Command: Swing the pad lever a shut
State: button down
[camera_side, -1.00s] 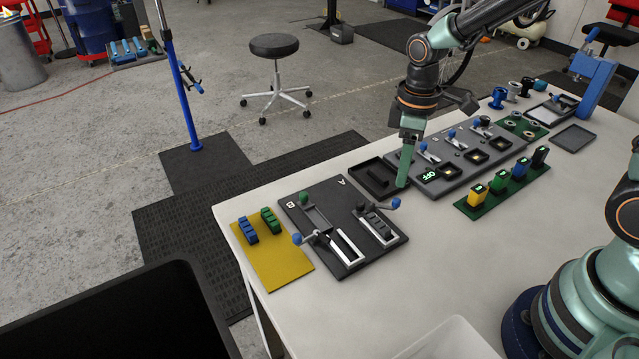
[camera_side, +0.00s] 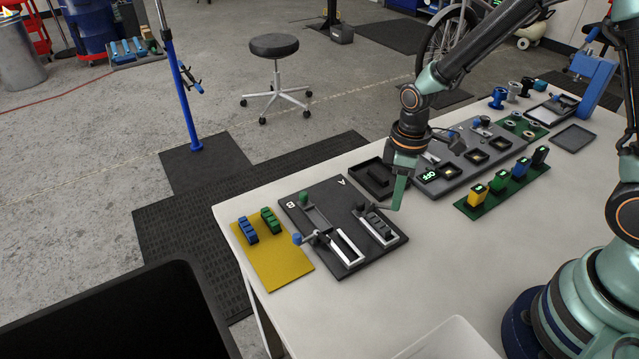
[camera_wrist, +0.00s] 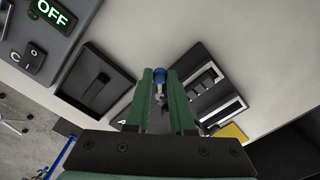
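The dark fixture board (camera_side: 318,217) lies on the table, marked B at the left and A at the right. Pad lever a (camera_side: 376,208) is on the A side and sticks out to the right over the board's edge, beside a grey block in a pale frame. Its blue knob is hidden behind my fingers in the side view. In the wrist view, the blue knob (camera_wrist: 159,74) shows between the tips of my two green fingers. My gripper (camera_side: 397,203) points down at the lever's end. It looks open, with a gap around the knob; contact is unclear.
A black tray (camera_side: 359,172) stands close behind my gripper. Left of the board, a yellow mat (camera_side: 275,268) bears blue and green blocks. A grey panel (camera_side: 435,192) with an OFF display is to the right. The table in front of the board is clear.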

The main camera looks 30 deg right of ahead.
aim_at(390, 222)
jog(key=shift+a, duration=0.1)
jog(key=m, duration=0.1)
jog(key=a+m, duration=0.1)
jog(key=m, duration=0.1)
jog(key=shift+s, duration=0.35)
jog(key=shift+s+a+m, duration=0.1)
jog(key=shift+a+m, duration=0.1)
jog(key=shift+m, duration=0.5)
jog(key=shift+s+a+m, duration=0.1)
jog(key=shift+a+m, duration=0.05)
jog(key=shift+m, duration=0.55)
jog(key=c, duration=0.8)
grip_release()
jog(key=shift+o, duration=0.2)
jog(key=shift+r, duration=0.15)
notch_tip(390, 222, up, 12)
